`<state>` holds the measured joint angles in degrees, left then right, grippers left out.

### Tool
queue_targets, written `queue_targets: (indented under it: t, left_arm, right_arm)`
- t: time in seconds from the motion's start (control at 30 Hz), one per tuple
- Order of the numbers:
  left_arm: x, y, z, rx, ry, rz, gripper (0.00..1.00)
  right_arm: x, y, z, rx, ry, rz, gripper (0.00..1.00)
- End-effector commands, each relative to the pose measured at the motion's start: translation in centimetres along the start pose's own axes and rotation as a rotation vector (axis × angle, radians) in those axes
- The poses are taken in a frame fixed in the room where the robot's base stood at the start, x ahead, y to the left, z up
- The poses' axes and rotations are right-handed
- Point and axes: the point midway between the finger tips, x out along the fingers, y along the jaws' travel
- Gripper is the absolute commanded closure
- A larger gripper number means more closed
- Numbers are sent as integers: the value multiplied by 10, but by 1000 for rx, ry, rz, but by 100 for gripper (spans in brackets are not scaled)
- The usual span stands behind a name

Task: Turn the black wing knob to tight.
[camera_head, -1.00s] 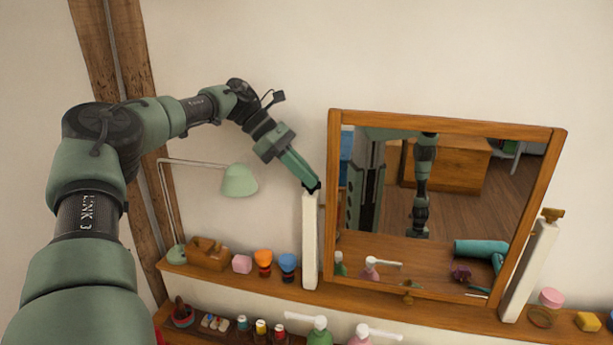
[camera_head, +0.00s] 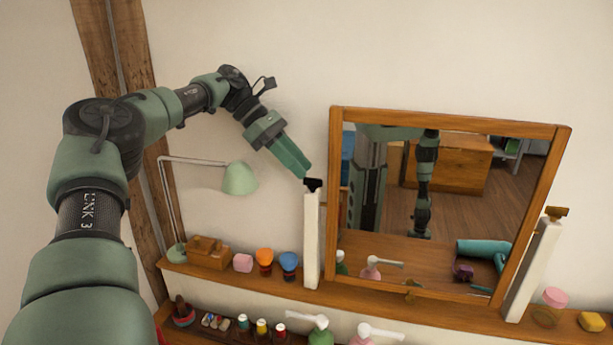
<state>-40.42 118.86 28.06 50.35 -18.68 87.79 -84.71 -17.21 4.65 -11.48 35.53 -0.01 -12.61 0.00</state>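The black wing knob (camera_head: 313,185) sits on top of the left white post (camera_head: 311,240) of the tilting mirror. Its wings look spread roughly crosswise in the picture. My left gripper (camera_head: 305,173) comes down from the upper left, its fingertips just above and left of the knob, with a small gap apparent. I cannot tell how far apart its fingers are; nothing shows held in them. My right gripper is not in view.
The wood-framed mirror (camera_head: 451,114) stands right of the left post. A brass-coloured knob (camera_head: 557,212) tops the right post. A green lamp (camera_head: 240,179), a wooden box (camera_head: 208,253) and orange and blue-topped items stand on the shelf at left. The wall above is clear.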

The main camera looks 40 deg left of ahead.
Motion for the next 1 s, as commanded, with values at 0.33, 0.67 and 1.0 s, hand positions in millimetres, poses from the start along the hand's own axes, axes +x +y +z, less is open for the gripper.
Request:
queue_targets:
  t: [0.33,0.67,1.0]
  left_arm:
    - [-43,0,-1,-1,2,-1,72]
    - [-44,0,-1,-1,2,-3,72]
    - [-48,0,2,-1,2,-2,72]
  right_arm:
    - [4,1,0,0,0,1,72]
    - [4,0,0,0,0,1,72]
    - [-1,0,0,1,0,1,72]
